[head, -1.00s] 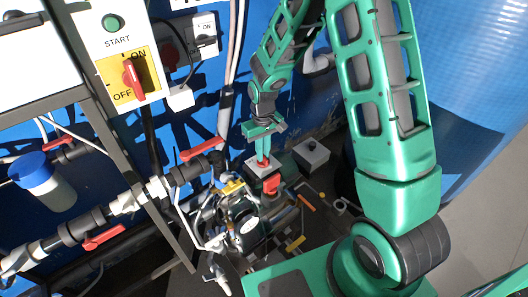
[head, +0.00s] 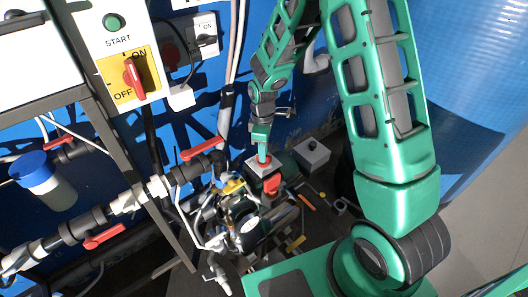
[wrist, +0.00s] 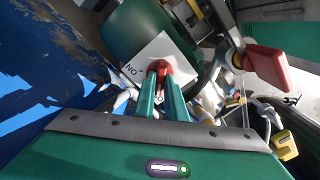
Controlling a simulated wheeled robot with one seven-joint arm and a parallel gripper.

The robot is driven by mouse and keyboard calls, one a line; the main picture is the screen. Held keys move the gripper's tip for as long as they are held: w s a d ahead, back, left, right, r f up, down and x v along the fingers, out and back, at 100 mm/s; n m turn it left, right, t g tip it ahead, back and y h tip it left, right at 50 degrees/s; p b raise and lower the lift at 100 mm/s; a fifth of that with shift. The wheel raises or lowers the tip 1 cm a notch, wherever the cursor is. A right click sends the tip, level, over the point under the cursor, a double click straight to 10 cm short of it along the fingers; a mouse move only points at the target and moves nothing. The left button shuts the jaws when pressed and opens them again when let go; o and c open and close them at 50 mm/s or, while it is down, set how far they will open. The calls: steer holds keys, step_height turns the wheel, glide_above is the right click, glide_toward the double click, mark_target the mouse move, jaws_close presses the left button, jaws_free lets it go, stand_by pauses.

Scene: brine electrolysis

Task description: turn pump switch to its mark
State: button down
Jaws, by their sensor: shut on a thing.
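The pump switch is a red knob (wrist: 159,66) on a pale box (wrist: 168,48) with lettering that reads upside down as "ON" in the wrist view. In the head view the box (head: 253,168) sits on the pump assembly low in the middle. My gripper (wrist: 162,90) points down onto the knob, with its two green fingers shut on it. In the head view my gripper (head: 263,152) appears narrow, nearly edge-on. The fingers hide part of the knob, and I cannot make out the mark.
A red valve handle (head: 202,149) is left of the switch, and another red handle (wrist: 268,66) shows at the right of the wrist view. A second grey box (head: 312,153) stands right of the switch. Pipes and cables crowd the left. A START panel (head: 117,42) is upper left.

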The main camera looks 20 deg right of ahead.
steer(key=shift+w+d+r+n, duration=0.1)
steer(key=shift+w+d+n, duration=0.25)
steer(key=shift+d+n, duration=0.05)
stand_by(0.4)
steer(key=c, duration=1.8)
jaws_free()
steer(key=shift+s+a, duration=0.1)
steer(key=shift+s, duration=0.05)
steer(key=shift+a, duration=0.1)
step_height(320, 180, up, 11)
steer(key=shift+f, duration=0.2)
